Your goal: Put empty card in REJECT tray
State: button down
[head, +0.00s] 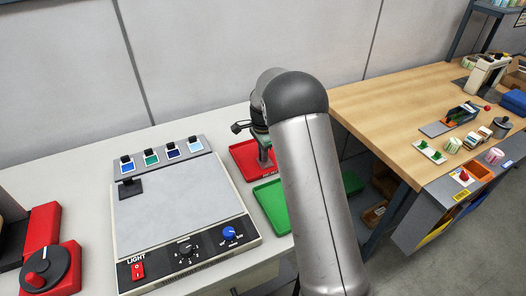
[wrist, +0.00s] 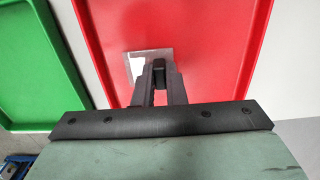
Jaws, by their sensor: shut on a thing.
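The empty card (wrist: 136,62) is a small pale, part-clear square in the wrist view. My gripper (wrist: 159,66) is shut on its near edge. The card lies over the red tray (wrist: 205,35), but I cannot tell whether it touches the tray floor. In the head view my gripper (head: 264,160) points down over the red tray (head: 243,156), and the card cannot be made out there. The tray's front label is partly hidden by my arm, so its word is not readable.
A green tray (head: 269,205) sits just in front of the red one, and it fills the left of the wrist view (wrist: 35,60). A light box (head: 180,215) with knobs and several coloured cards along its back stands to the left. A wooden bench (head: 400,100) stands at the right.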

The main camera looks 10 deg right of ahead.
jog(key=shift+f, duration=0.2)
jog(key=c, duration=1.5)
grip_release()
notch_tip(320, 180, up, 12)
jog(key=b, duration=0.2)
jog(key=s+r+n, duration=0.2)
jog(key=s+n, duration=0.1)
jog(key=s, duration=0.5)
jog(key=s+r+n, duration=0.3)
jog(key=s+n, duration=0.1)
jog(key=s, duration=0.4)
jog(key=s+f+n, duration=0.2)
jog(key=s, duration=0.5)
jog(key=s+f+n, duration=0.2)
jog(key=s+n, duration=0.1)
jog(key=s, duration=0.4)
jog(key=s+f+n, duration=0.2)
jog(key=s+n, duration=0.1)
jog(key=s, duration=0.4)
jog(key=shift+s+t, duration=0.3)
jog(key=shift+s, duration=0.1)
